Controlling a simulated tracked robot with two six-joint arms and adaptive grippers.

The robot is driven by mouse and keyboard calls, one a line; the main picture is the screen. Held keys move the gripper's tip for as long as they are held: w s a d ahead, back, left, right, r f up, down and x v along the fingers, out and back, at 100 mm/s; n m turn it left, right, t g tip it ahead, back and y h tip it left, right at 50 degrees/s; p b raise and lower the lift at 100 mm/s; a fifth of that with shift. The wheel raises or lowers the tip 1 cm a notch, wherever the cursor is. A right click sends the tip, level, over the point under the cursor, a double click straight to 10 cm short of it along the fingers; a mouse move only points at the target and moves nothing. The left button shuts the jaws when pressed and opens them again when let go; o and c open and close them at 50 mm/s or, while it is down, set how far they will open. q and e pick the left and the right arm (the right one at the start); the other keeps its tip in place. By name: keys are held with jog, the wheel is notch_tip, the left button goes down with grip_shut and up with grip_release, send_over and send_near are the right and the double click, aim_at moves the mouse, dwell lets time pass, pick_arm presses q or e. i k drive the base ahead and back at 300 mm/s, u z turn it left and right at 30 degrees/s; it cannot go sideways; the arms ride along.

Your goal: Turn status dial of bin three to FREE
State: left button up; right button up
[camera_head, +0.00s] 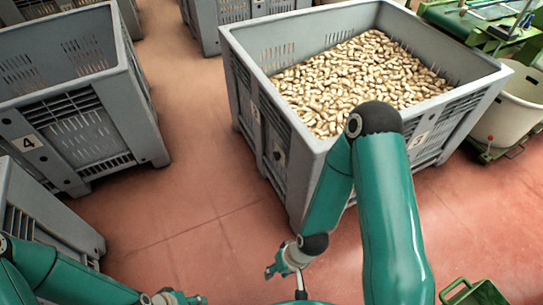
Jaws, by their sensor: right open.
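Bin three (316,146) is a large grey slatted crate right of centre, heaped with cork stoppers (360,75). A label reading 3 (418,140) is on its right face, partly beside my arm. A small dark fitting (278,155) on its left face may be the status dial; its setting is too small to read. My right gripper (274,266) is open and empty, low in front of the bin's near corner, apart from it. My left gripper (190,299) is at the bottom edge, mostly cut off; its jaws cannot be made out.
A grey bin labelled 4 (27,142) stands at the left, and another grey bin (45,215) is below it. Green machinery and a white tub (505,110) are at the right. A green crate (475,292) is at bottom right. The red floor (190,185) between the bins is clear.

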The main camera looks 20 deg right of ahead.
aim_at(277, 155)
jog(key=u, duration=0.05)
jog(key=i, duration=0.95)
jog(key=z, duration=0.1)
